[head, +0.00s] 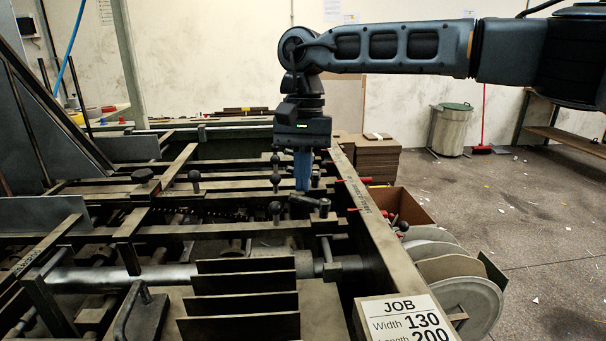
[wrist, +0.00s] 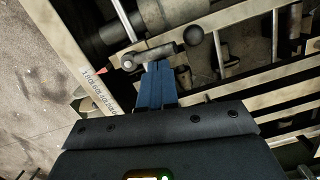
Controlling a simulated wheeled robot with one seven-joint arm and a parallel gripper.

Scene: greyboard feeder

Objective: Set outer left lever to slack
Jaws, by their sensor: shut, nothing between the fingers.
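A dark clamp lever (head: 308,201) with a ball knob lies just below my gripper (head: 303,184) near the feeder's right side rail. In the wrist view the same lever (wrist: 150,56) lies right at the tips of my blue fingers (wrist: 159,70), with its ball knob (wrist: 194,36) up and to the right. My fingers are shut together with nothing between them. I cannot tell whether the tips touch the lever. Several other ball-topped levers stand on the bars, one of them left of my gripper (head: 194,177). No label here shows which is the outer left one.
The side rail (head: 370,215) with a printed scale and red pointers runs along the right. Upright dark plates (head: 245,282) stand in front, beside a JOB card (head: 405,318). Crossbars crowd the left. Open floor (head: 530,200) lies beyond the rail.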

